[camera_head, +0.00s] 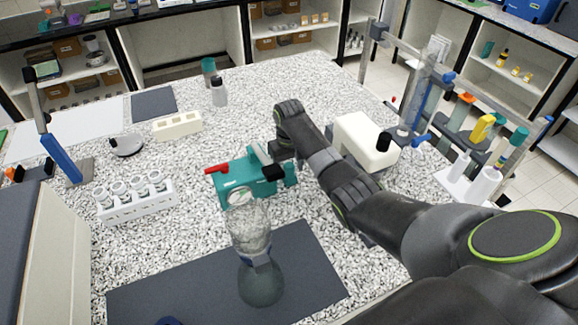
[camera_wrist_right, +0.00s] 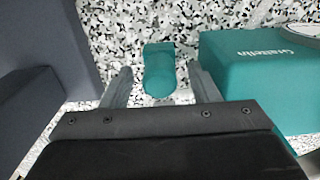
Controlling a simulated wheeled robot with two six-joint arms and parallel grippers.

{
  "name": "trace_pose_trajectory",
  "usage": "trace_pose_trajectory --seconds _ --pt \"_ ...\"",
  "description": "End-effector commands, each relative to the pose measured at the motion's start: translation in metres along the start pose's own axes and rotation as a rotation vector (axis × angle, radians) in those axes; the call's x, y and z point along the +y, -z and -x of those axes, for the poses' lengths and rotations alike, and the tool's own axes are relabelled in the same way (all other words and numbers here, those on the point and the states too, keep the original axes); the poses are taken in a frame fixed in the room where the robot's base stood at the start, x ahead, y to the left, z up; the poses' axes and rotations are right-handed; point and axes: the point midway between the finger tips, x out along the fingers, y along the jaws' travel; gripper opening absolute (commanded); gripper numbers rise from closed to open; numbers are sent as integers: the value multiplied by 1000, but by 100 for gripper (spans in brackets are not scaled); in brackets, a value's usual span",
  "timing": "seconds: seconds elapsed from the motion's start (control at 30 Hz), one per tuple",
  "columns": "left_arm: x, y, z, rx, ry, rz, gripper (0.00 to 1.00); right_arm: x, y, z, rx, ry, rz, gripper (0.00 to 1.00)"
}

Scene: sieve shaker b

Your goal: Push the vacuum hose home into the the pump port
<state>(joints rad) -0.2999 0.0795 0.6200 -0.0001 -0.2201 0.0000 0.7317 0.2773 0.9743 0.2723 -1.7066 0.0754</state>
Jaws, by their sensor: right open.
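The teal pump (camera_head: 238,183) stands on the speckled bench near the middle of the head view. A red piece (camera_head: 216,169) sticks out at its upper left; I cannot tell whether it is the hose. My right gripper (camera_head: 268,163) is at the pump's right end, partly hidden by its own arm. In the right wrist view, the open fingers (camera_wrist_right: 160,82) stand on either side of a rounded teal part (camera_wrist_right: 160,72), with gaps on both sides. The labelled teal pump body (camera_wrist_right: 262,80) is to the right. The hose and port are not clearly visible. My left gripper is out of view.
A glass flask (camera_head: 260,280) stands on the dark mat (camera_head: 160,295) in front of the pump. A white rack of vials (camera_head: 140,205) is to the left. A cream-white box (camera_head: 365,140) stands behind my right arm. The bench behind the pump is mostly clear.

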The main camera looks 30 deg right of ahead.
Motion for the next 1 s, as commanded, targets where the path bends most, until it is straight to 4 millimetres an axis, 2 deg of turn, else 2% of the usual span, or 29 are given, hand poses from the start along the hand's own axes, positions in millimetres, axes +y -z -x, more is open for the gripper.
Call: trace_pose_trajectory --seconds 0.17,0.27,0.47,0.53,0.6,1.0 --pt "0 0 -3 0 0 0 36 0 1 16 5 -1 0 55" --pt "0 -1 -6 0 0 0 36 0 1 34 7 -1 1 55" --pt "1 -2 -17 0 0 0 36 0 1 84 8 -1 1 55" --pt "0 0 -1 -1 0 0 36 0 0 108 4 -1 0 55" --pt "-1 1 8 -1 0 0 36 0 0 124 3 -1 0 55" --pt "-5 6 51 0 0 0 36 0 -1 166 1 0 0 55"
